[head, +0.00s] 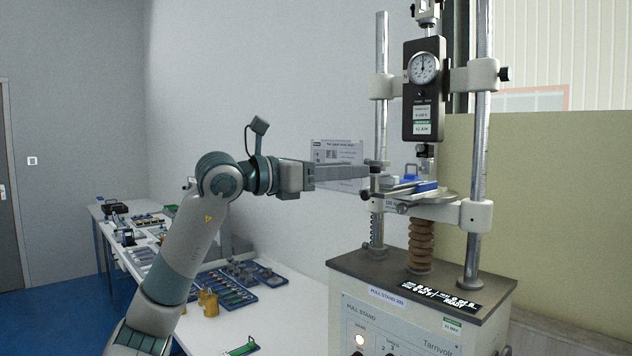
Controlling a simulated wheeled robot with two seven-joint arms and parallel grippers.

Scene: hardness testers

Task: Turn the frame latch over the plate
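Contact cannot be told. The fingers show side-on, so their gap is hidden. My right gripper is out of view.
A dial gauge (424,68) on a black body hangs above the plate. A white bench (240,318) with trays of parts and brass weights (208,302) runs along the left. A beige panel (560,215) stands behind the stand on the right.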

